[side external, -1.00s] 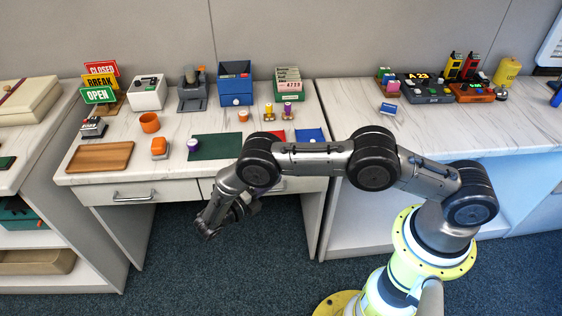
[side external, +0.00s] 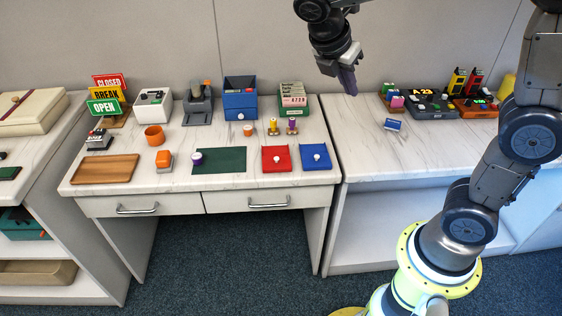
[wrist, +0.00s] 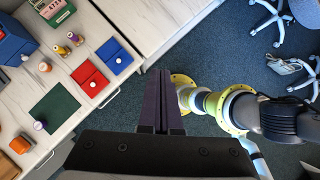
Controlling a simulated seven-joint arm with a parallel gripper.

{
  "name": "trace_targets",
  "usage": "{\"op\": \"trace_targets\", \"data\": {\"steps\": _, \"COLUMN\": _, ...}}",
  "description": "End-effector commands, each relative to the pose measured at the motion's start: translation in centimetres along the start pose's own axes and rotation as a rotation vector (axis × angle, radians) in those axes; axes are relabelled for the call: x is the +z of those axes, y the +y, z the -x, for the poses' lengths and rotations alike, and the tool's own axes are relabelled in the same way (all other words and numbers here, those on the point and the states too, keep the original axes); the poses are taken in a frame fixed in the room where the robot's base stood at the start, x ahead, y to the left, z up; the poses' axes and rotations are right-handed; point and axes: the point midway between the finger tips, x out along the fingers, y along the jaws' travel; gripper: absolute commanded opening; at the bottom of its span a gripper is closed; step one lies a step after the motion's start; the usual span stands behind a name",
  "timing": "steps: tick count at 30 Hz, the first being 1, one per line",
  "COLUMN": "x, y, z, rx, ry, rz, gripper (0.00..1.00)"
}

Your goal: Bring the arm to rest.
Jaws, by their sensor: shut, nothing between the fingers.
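My gripper (side external: 349,84) is high above the tables in the side external view, near the gap between the left and right tables, with its fingers pointing down. In the wrist view my gripper (wrist: 160,73) shows its two dark fingers pressed together with nothing between them. It touches nothing. My arm rises from the yellow-ringed base at the lower right and reaches up out of the top of the side external view, so its upper bend is hidden.
Below stand a red box (side external: 276,165), a blue box (side external: 315,163), a green mat (side external: 219,166), a wooden tray (side external: 105,174) and a card box (side external: 293,107). A small blue-and-white item (side external: 393,125) lies on the right table. The air around my gripper is clear.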

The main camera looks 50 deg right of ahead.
Motion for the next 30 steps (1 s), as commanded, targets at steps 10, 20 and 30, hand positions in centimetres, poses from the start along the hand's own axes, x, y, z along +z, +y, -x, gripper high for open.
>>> {"op": "trace_targets", "data": {"steps": 10, "x": -0.1, "y": -10.3, "z": 1.4, "rx": 0.184, "ry": 0.353, "rz": -0.649, "gripper": 0.00}}
{"op": "trace_targets", "data": {"steps": 20, "x": -4.8, "y": -14.9, "z": 0.4, "rx": 0.165, "ry": 0.714, "rz": -1.215, "gripper": 0.00}}
{"op": "trace_targets", "data": {"steps": 30, "x": -7.1, "y": -14.1, "z": 0.2, "rx": 0.008, "ry": 0.880, "rz": -1.566, "gripper": 0.00}}
